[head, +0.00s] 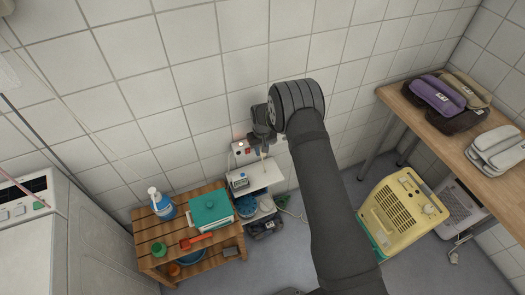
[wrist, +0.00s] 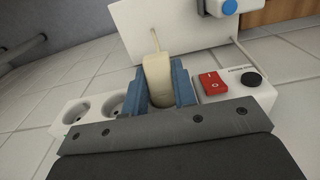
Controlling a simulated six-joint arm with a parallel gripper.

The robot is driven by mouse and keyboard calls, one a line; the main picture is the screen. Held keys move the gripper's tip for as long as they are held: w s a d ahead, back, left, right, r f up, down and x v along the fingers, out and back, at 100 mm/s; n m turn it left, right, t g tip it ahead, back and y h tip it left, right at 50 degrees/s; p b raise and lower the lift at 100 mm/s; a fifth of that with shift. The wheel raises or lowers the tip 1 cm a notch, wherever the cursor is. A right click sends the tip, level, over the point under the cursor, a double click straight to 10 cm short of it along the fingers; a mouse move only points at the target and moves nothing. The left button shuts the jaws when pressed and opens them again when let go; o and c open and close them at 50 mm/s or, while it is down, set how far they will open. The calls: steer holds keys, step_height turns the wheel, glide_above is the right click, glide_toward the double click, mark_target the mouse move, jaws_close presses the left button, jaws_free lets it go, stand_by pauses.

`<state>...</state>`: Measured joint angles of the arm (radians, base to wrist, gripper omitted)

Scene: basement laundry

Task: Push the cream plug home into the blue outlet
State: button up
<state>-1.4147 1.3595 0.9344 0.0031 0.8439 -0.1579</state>
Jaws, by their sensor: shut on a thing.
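The cream plug (wrist: 160,82) is between the two blue-grey fingers of my gripper (wrist: 156,68), shut on it in the wrist view. A thin cream cord rises from the plug's far end. Plug and fingers are over a white power strip (wrist: 205,108), which has two pale round sockets (wrist: 76,112) left of the fingers. The blue outlet is not clearly visible; the fingers and plug cover that part of the strip. How deep the plug sits cannot be told. In the head view, my gripper (head: 262,143) is at the strip (head: 240,158) by the tiled wall.
The strip has a red switch (wrist: 211,85) and black button (wrist: 252,81). A white shelf (head: 262,178) stands below my gripper. A wooden bench (head: 185,250) holds a blue jug (head: 161,206) and teal box (head: 210,210). A yellow appliance (head: 402,215) stands right.

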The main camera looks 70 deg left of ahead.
steer(key=shift+a, duration=0.4)
steer(key=o, duration=1.1)
steer(key=shift+c, duration=0.2)
step_height(320, 180, up, 18)
steer(key=shift+f, duration=0.25)
step_height(320, 180, down, 18)
steer(key=shift+r, duration=0.2)
steer(key=shift+r, duration=0.1)
